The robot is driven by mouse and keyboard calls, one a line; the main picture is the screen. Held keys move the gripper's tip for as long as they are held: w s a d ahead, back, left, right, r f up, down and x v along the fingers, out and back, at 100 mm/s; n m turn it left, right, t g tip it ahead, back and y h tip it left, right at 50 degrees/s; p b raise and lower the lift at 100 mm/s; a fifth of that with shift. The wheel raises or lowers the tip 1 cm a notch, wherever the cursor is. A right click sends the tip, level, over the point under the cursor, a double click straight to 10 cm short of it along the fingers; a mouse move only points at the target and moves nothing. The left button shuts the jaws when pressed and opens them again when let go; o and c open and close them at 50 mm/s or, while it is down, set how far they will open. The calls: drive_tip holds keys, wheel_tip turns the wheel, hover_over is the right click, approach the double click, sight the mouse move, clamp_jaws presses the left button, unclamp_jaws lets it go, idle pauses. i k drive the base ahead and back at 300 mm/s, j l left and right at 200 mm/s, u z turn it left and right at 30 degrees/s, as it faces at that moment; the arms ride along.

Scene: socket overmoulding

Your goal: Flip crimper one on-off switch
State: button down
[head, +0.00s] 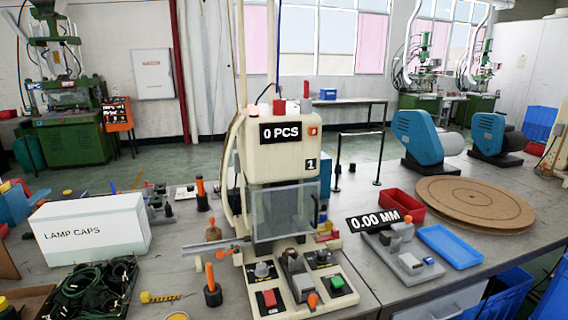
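Crimper one (283,150) is the cream machine with a "1" label at the centre of the head view. Its display (281,133) reads "0 PCS". A small orange-red control (314,130) sits right of the display. A clear guard (285,209) covers the middle of its front. Its base carries a red push button (269,299), a green push button (337,283), a dark knob (263,270) and an orange-tipped part (313,300). I cannot tell for sure which control is the on-off switch, or its position. My gripper is not in view.
The grey bench also holds a white "LAMP CAPS" box (92,228), a tray of dark cables (88,292) and orange-handled tools (212,285) on the left. On the right are a "0.00 MM" gauge (374,221), a blue tray (450,246), a red bin (402,205) and a round board (475,204).

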sight(269, 293)
drive_tip(key=i+u, duration=0.15)
drive_tip(key=u, duration=0.2)
drive_tip(key=i+u, duration=0.15)
drive_tip(key=u, duration=0.2)
drive_tip(key=i+l+u, duration=0.15)
drive_tip(key=u, duration=0.2)
